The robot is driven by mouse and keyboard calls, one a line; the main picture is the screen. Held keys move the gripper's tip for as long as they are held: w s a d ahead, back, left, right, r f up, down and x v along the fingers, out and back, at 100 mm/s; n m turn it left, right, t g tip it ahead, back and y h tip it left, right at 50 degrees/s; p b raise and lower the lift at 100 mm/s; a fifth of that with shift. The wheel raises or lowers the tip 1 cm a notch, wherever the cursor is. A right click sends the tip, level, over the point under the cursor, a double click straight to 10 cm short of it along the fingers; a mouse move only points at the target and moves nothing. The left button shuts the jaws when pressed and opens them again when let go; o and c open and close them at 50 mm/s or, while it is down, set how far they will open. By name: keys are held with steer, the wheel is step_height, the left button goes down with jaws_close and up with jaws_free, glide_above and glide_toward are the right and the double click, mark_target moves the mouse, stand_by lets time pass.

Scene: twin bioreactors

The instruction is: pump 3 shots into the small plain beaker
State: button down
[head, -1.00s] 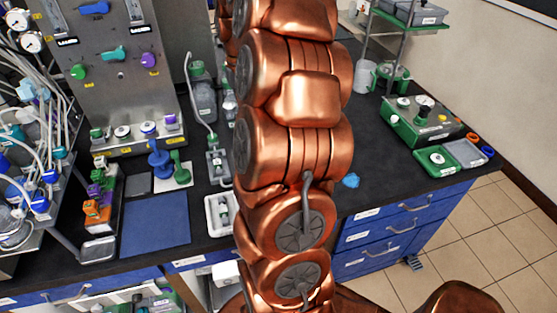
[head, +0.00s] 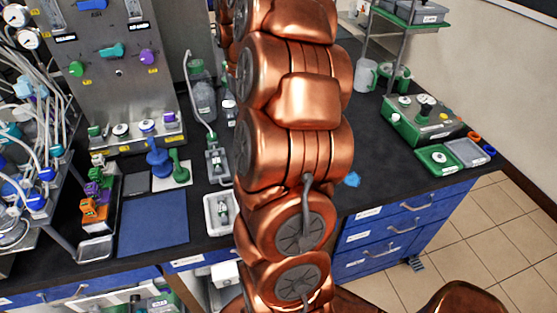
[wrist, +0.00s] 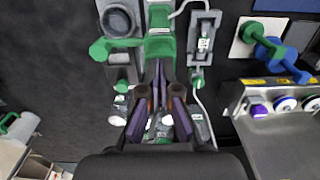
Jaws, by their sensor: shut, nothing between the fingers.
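My gripper (wrist: 159,78) shows in the wrist view with its dark purple fingers closed together at the tips, holding nothing. A green block-like part (wrist: 160,45) lies just past the fingertips; I cannot tell whether they touch it. Clear bottles or vessels with green parts (wrist: 160,128) show partly between and behind the fingers. In the head view my arm hides the gripper and the bench behind it. I cannot clearly make out the pump or the small plain beaker.
A white tray (head: 221,214) with a small vial sits close to my arm. A blue mat (head: 153,222), blue and green tools on a white pad (head: 171,180), and a steel panel (head: 110,60) are left. A green instrument box (head: 425,120) is right. Dark bench right of my arm is mostly clear.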

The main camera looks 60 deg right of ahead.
steer(key=shift+f+b, duration=0.5)
steer(key=shift+f, duration=0.4)
steer(key=shift+r, duration=2.1)
steer(key=shift+f, duration=0.2)
steer(key=shift+f+b, duration=1)
steer(key=shift+f, duration=0.9)
steer(key=shift+r, duration=0.15)
steer(key=shift+r+p, duration=0.4)
steer(key=shift+r, duration=1.5)
